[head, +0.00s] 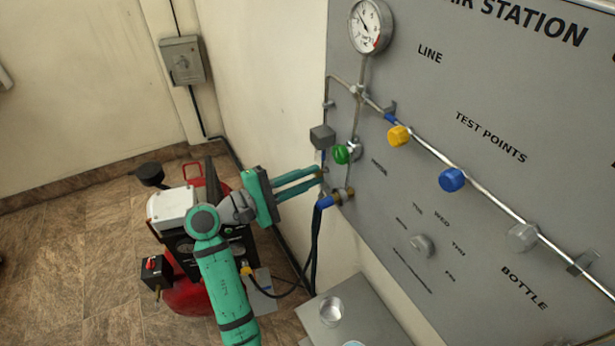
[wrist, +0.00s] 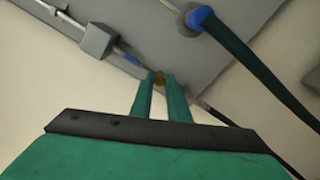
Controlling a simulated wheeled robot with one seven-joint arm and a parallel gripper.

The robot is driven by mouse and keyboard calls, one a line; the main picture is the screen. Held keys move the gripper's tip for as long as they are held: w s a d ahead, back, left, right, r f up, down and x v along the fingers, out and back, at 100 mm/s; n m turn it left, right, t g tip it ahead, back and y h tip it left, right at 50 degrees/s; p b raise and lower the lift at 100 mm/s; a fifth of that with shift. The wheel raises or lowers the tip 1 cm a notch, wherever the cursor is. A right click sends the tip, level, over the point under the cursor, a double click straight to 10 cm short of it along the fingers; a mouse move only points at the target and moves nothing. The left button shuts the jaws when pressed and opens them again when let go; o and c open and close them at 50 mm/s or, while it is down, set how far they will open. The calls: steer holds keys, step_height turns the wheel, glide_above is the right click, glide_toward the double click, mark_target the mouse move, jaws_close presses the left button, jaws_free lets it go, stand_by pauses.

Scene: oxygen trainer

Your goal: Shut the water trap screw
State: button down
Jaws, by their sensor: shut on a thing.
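My gripper (head: 321,174) is at the lower left corner of the grey panel, at the foot of the thin vertical pipe below a grey block (head: 322,137). In the wrist view the fingertips are shut on a small brass-brown piece, which looks like the water trap screw (wrist: 158,79). Only a little of it shows between the fingers. The grey block also shows in the wrist view (wrist: 96,40), up and left of the fingertips. How far the screw is turned cannot be seen.
A blue fitting (head: 325,202) with dark hoses sits just below my fingers. A green knob (head: 341,154) is close above right. Yellow (head: 399,136) and blue (head: 452,180) knobs line the sloping pipe. A red compressor (head: 190,297) stands below my arm.

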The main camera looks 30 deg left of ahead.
steer(key=m, duration=0.4)
steer(key=shift+f+m, duration=0.1)
steer(key=shift+m, duration=0.2)
steer(key=m, duration=1)
steer(key=shift+m, duration=0.4)
steer(key=shift+f+m, duration=0.1)
steer(key=shift+m, duration=2.2)
steer(key=c, duration=1.7)
jaws_free()
steer(key=shift+s+a, duration=0.1)
steer(key=shift+a, duration=0.05)
steer(key=v, duration=1)
steer(key=shift+s+a, duration=0.15)
steer(key=shift+s, duration=0.1)
